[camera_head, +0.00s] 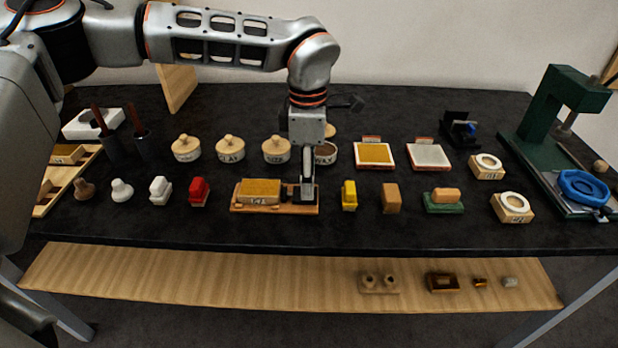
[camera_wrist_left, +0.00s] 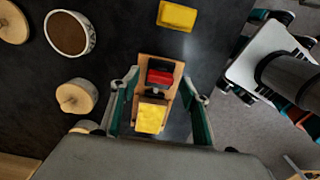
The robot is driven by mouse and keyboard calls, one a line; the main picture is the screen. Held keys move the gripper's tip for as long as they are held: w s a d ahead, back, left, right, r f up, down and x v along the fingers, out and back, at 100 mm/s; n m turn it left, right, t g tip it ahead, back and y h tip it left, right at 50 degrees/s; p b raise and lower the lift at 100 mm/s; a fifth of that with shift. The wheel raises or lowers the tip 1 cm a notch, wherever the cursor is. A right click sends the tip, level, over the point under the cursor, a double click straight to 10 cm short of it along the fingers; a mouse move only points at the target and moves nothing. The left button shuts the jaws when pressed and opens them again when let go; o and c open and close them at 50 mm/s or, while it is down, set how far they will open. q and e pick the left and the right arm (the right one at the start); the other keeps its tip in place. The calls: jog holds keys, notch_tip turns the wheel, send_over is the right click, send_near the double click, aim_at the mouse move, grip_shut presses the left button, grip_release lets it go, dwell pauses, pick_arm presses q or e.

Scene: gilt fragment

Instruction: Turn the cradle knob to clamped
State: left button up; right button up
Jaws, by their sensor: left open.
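The cradle (camera_head: 275,209) is a low wooden base near the table's front edge, with a block topped by a gold-brown piece (camera_head: 260,188) on its left part. In the left wrist view the cradle (camera_wrist_left: 148,67) lies between my fingers, with the gold piece (camera_wrist_left: 151,118) nearer the palm and a red and dark part (camera_wrist_left: 160,77) beyond it. I cannot tell for sure that this red part is the knob, nor read its setting. My left gripper (camera_head: 307,200) points down over the cradle's right end, open, hiding that end in the head view.
Lidded jars (camera_head: 230,148) stand behind the cradle. A red block (camera_head: 199,190) is to its left and a yellow block (camera_head: 349,195) to its right. A green press (camera_head: 545,125) stands at the far right. A wooden shelf (camera_head: 200,280) lies below the table's front edge.

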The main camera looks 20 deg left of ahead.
pick_arm(q)
jog(key=shift+f, duration=0.35)
jog(key=c, duration=1.1)
pick_arm(e)
jog(key=shift+w+d, duration=0.15)
jog(key=shift+w, duration=0.2)
jog(key=shift+r, duration=0.15)
